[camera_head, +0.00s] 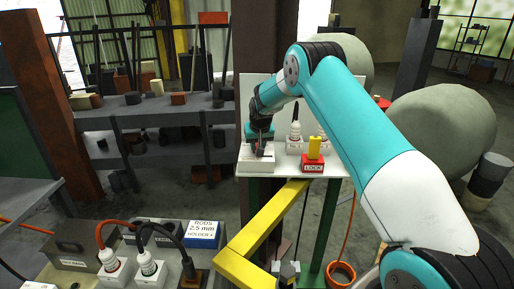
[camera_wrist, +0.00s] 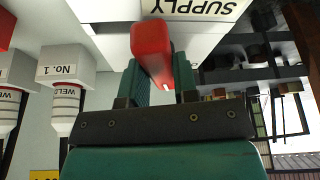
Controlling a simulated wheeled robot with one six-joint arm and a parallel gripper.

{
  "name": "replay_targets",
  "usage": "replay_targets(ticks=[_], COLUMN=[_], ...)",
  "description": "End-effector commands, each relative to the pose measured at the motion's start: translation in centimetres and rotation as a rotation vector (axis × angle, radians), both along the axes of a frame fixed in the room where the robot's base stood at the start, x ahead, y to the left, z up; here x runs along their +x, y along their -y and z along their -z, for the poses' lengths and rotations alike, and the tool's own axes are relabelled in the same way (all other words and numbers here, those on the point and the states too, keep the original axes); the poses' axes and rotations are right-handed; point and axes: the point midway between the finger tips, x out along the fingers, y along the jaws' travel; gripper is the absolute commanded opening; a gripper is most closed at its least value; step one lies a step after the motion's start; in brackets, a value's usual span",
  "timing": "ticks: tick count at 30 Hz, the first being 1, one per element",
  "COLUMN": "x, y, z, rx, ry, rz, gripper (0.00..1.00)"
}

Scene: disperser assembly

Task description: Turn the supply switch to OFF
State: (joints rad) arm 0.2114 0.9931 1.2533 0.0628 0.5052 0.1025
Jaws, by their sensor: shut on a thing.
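The supply switch is a white box (camera_head: 256,163) on the small pale stand in the head view. In the wrist view its SUPPLY label (camera_wrist: 195,8) appears upside down at the top edge. Its red handle (camera_wrist: 152,50) sticks out towards the wrist camera. My gripper (camera_head: 261,143) is at the box from above. In the wrist view my gripper's teal fingers (camera_wrist: 161,78) are shut on the red handle, one on each side. The handle's position marks cannot be read, and in the head view my gripper hides most of the handle.
Right of the switch stand a white plug (camera_head: 294,138) and a red LOCK block (camera_head: 313,166) with a yellow top. In the wrist view a plug marked No. 1 (camera_wrist: 66,66) hangs at left. A yellow rail (camera_head: 262,238) runs in front of the stand.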

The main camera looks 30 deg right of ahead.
Motion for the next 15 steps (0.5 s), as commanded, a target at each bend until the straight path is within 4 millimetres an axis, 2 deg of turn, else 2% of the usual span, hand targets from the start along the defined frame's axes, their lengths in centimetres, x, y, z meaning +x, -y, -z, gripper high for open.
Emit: replay_targets(ticks=[15], x=[-0.06], y=[0.80], z=[0.15], rx=[-0.001], ry=[0.002], rz=[-0.487], gripper=[0.04])
